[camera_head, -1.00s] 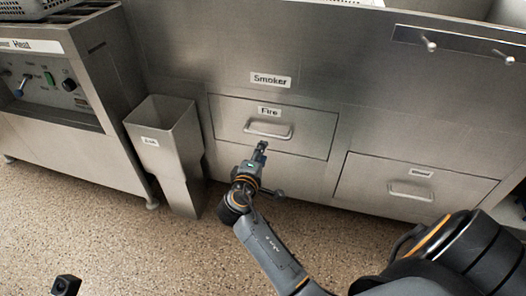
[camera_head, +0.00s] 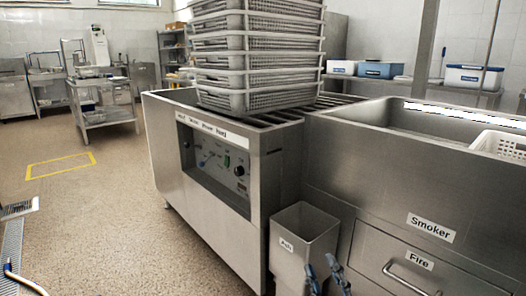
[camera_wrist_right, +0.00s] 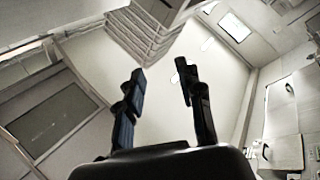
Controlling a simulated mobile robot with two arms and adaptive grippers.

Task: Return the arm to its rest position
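My right gripper (camera_head: 325,272) shows at the bottom of the head view, in front of the ash bin (camera_head: 303,235), with its two dark fingers apart. In the right wrist view the gripper (camera_wrist_right: 159,76) is open and empty, with only the room and ceiling between its fingers. The rest of the right arm is out of the head view. My left gripper is not in view.
The Fire drawer (camera_head: 395,262) with its handle is at the lower right, below the Smoker label. A stack of perforated baskets (camera_head: 258,60) stands on the steel heating unit (camera_head: 215,165). A white basket (camera_head: 497,143) is at the right edge. Open floor (camera_head: 85,215) lies left.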

